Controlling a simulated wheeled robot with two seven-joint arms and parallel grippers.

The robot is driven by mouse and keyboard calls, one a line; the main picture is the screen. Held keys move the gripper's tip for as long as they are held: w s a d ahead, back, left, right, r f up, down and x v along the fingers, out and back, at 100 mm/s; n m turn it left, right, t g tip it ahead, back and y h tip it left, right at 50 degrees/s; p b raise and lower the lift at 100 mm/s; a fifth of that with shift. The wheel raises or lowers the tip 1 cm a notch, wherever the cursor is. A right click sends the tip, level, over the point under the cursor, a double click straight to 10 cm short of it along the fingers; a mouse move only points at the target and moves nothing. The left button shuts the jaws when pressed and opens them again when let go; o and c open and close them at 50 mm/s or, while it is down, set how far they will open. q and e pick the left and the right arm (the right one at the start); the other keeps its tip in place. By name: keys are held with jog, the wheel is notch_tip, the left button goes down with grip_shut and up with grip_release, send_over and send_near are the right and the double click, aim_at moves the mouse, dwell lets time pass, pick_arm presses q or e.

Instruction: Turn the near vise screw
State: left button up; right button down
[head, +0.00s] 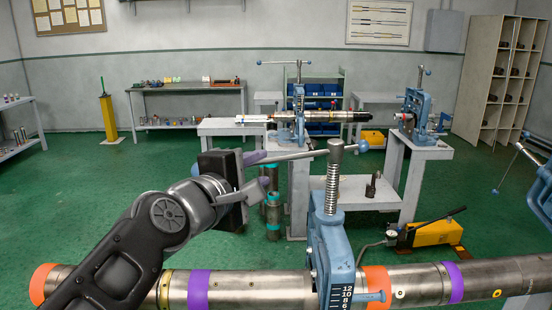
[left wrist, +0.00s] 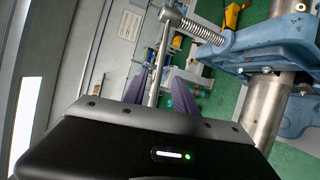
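The near vise (head: 331,243) is a blue frame around a long steel pipe (head: 258,289). Its upright threaded screw (head: 332,191) has a grey head with a thin handle bar (head: 308,153) through it, ending at the right in a blue ball. My left gripper (head: 268,171) is at the bar's left part, left of the screw. Its two purple fingers stand apart, with the bar between them. In the left wrist view the bar (left wrist: 162,58) runs between the fingers (left wrist: 157,88), with gaps visible on both sides. My right gripper is not in view.
The pipe has purple and orange bands and spans the front. Behind stand two more blue vises (head: 297,116) (head: 413,117) on grey benches. A yellow pump (head: 432,233) is on the green floor at right. Part of another blue vise (head: 541,190) shows at the right edge.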

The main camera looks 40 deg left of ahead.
aim_at(274, 162)
pick_arm(q)
jog(key=shift+p+x, duration=0.45)
jog(key=shift+x, duration=3.5)
jog(key=shift+c, duration=0.5)
grip_shut()
jog(key=shift+f, duration=0.1)
